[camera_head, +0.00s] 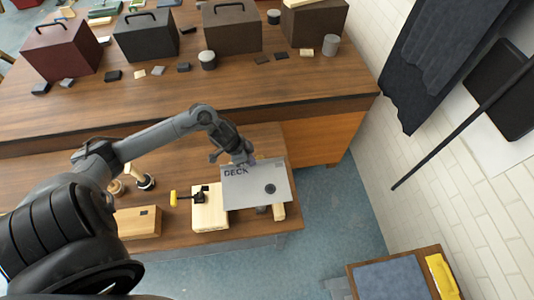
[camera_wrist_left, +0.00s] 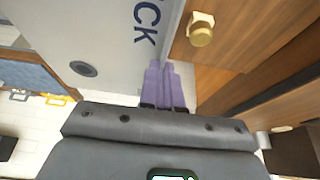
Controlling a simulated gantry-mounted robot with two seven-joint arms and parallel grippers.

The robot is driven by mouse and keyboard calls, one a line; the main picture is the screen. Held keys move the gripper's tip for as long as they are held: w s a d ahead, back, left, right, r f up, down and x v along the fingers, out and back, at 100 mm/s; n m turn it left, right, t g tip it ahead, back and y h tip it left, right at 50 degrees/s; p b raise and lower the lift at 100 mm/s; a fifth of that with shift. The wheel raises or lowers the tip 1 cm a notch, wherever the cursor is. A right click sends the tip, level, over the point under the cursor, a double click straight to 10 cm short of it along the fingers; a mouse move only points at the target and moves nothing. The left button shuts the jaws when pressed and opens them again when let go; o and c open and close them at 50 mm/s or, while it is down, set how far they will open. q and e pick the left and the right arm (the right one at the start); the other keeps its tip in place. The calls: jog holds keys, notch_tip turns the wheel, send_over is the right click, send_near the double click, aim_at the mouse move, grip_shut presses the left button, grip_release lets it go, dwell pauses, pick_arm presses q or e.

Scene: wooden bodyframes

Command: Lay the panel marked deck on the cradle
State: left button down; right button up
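The grey panel marked deck (camera_head: 257,194) has dark lettering and one round dark spot. It is above the right end of the near wooden bench. My left gripper (camera_head: 243,160) is at its far edge. In the left wrist view the purple fingers (camera_wrist_left: 166,82) are close together at the edge of the panel (camera_wrist_left: 110,45), apparently pinching it. Pale wooden pieces (camera_head: 279,211) show under the panel's near edge, possibly the cradle; most of it is hidden. I cannot tell whether the panel touches them. My right gripper is not in view.
A pale wooden block (camera_head: 210,214) with a yellow-handled clamp (camera_head: 174,199) stands left of the panel. Another wooden block (camera_head: 138,223) is further left. Several toolboxes (camera_head: 232,30) stand on the far bench (camera_head: 150,105). Open floor (camera_head: 340,220) lies to the right.

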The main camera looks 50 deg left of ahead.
aim_at(243, 170)
pick_arm(q)
jog(key=s, duration=0.1)
jog(key=s+f, duration=0.1)
jog(key=s, duration=0.1)
jog(key=shift+a+f, duration=0.2)
jog(key=shift+f, duration=0.1)
jog(key=shift+s+f, duration=0.4)
jog(key=shift+s, duration=0.1)
notch_tip(243, 170, down, 4)
jog(key=b, duration=0.5)
jog(key=shift+f, duration=0.15)
jog(key=shift+f+b, duration=0.4)
jog(key=shift+f, duration=0.55)
jog(key=shift+p, duration=0.35)
jog(key=shift+f+p, duration=0.1)
jog(key=shift+p, duration=0.35)
dwell(0.4)
jog(key=shift+p, duration=0.35)
dwell(0.5)
jog(key=shift+f, duration=0.1)
